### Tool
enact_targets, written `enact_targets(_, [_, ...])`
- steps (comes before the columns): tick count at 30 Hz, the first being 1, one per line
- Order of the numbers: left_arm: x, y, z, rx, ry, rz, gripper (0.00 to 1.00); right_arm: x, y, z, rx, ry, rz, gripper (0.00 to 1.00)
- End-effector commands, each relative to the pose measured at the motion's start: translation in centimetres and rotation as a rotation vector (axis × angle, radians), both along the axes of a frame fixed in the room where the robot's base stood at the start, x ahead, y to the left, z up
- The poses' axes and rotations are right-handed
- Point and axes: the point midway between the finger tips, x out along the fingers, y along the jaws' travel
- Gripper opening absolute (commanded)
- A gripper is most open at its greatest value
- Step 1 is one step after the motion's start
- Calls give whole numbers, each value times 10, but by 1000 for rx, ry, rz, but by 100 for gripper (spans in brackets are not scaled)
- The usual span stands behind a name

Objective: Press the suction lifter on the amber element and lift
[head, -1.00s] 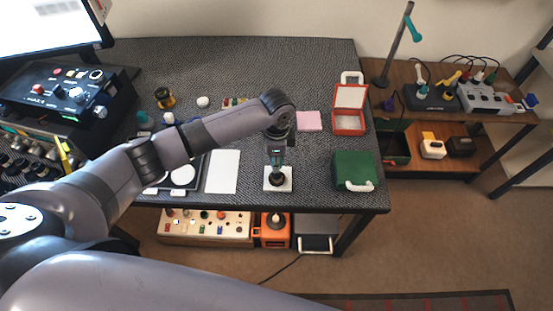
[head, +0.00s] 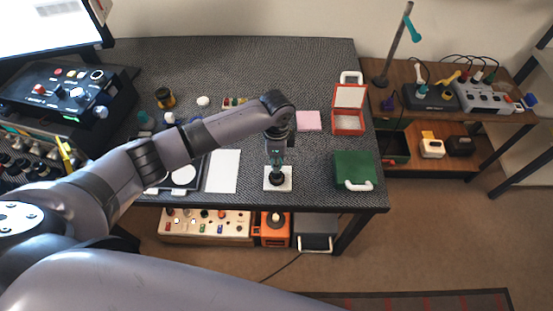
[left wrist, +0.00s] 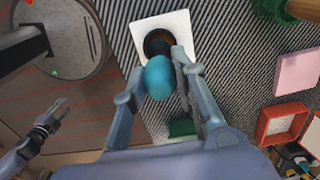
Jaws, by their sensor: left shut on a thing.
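My left gripper (left wrist: 166,65) is shut on the suction lifter, whose round teal bulb (left wrist: 159,78) shows between the fingers. In the head view my left gripper (head: 277,157) points straight down over the white pad (head: 286,186). The pad also shows in the left wrist view (left wrist: 181,22). A dark round lens part (left wrist: 157,39) stands on the pad, with a brownish amber tint inside its rim. The bulb and fingers cover part of it, so I cannot tell whether the lifter touches the amber element. My right gripper (left wrist: 62,108) hangs open and empty, away from the table.
A white sheet (head: 223,171) lies left of the pad, and a green case (head: 353,170) stands to its right. A red open box (head: 348,121) and a pink pad (head: 309,121) lie behind. The table's front edge is close to the pad.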

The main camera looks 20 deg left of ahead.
Motion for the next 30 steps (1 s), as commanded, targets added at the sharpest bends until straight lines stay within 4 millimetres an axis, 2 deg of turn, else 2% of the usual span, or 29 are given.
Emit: enact_targets(30, [0,0,-12,1,0,0,1,0,-2,-4,-2,1,0,35])
